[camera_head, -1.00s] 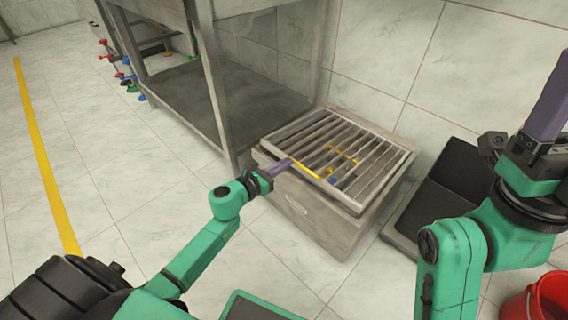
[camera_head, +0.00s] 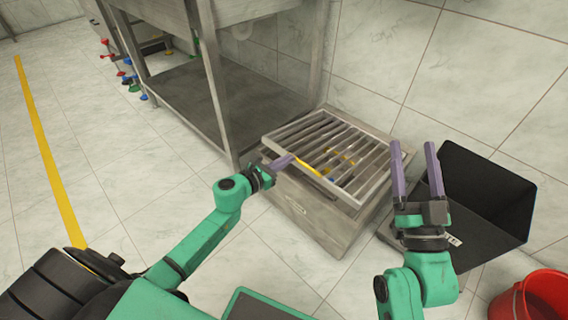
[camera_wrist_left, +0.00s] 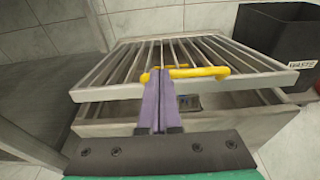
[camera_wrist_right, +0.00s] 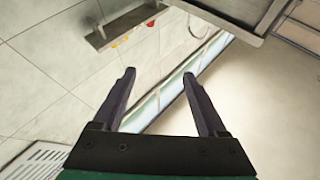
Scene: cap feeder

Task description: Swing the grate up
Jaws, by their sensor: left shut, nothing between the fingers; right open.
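The barred metal grate (camera_head: 290,140) sits on top of the grey box (camera_head: 312,212) with its front edge raised. The left wrist view shows a gap between the grate's front bar (camera_wrist_left: 115,92) and the box rim. A yellow handle (camera_head: 308,166) is at the grate's front; it also shows in the left wrist view (camera_wrist_left: 205,72). My left gripper (camera_head: 289,160) is shut and empty, its tips at the front bar beside the handle; exact contact is unclear. My right gripper (camera_head: 414,146) is open and empty, right of the grate in the picture.
A black bin (camera_head: 505,180) stands right of the box, behind my right gripper. A red bucket (camera_head: 545,298) is at the lower right. A metal table with a lower shelf (camera_head: 190,88) stands behind left. Floor at left is clear.

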